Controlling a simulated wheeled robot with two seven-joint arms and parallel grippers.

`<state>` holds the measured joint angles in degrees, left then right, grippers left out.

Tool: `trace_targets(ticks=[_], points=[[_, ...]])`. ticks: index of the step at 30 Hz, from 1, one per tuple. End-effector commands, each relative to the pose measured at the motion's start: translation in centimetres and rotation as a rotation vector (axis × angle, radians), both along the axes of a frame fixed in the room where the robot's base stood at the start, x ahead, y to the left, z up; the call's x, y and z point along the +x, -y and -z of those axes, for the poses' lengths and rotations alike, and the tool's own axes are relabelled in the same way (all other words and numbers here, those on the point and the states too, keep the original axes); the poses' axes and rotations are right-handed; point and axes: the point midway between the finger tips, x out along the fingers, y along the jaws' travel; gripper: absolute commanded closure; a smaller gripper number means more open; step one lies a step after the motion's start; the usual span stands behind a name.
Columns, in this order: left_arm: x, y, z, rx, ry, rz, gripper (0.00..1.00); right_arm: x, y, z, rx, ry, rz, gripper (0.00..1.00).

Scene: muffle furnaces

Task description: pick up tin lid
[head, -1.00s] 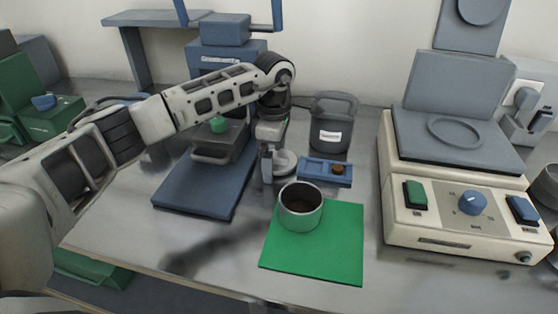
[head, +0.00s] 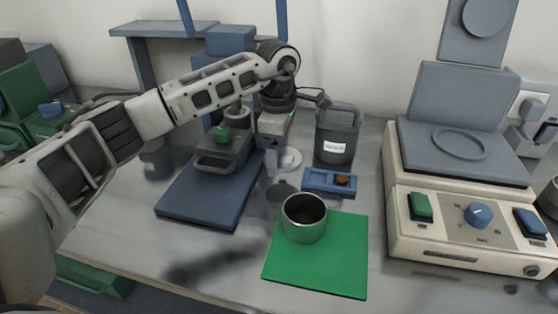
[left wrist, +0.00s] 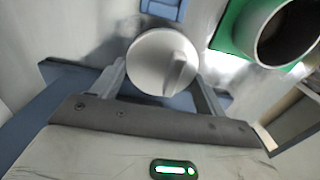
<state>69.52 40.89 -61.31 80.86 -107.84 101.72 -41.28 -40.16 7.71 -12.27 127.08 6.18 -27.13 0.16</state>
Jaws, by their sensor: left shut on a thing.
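The tin lid is a pale round disc with a raised grip; it shows in the left wrist view (left wrist: 150,62) and in the head view (head: 290,158). My left gripper (head: 278,160) has its fingers on both sides of the lid and is shut on it; the fingers also show in the left wrist view (left wrist: 163,82). The lid appears to be held above the bench, with a dark shadow below it. The open metal tin (head: 304,222) stands upright on a green mat (head: 318,265), in front and to the right of the lid. My right gripper is not in view.
A blue holder with a brown piece (head: 322,187) lies behind the mat. A grey handled container (head: 334,145) stands farther back. A blue-based device (head: 205,195) is left, and a cream hotplate unit (head: 460,235) is right. Bare bench lies at front left.

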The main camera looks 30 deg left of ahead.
Motion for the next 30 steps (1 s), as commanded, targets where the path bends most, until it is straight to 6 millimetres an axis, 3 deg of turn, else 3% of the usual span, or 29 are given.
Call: trace_targets(ticks=[6,12,16,20,23,30], points=[[-4.4,1.5,-5.1,0.002,0.006,0.006,0.49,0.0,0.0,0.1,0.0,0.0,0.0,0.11],[-8.8,3.0,-7.0,0.002,0.004,0.003,0.49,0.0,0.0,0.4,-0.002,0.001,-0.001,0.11],[-10.7,3.7,-7.9,0.001,0.003,0.002,0.49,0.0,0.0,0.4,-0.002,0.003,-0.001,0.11],[-11.6,4.2,-8.6,0.001,-0.001,0.021,0.49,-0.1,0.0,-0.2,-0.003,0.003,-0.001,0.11],[-11.5,5.0,-9.3,-0.003,-0.005,0.108,0.49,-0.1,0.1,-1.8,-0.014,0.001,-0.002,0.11],[-10.0,7.8,-9.4,-0.008,-0.008,0.518,0.49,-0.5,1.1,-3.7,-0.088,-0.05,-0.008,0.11]])
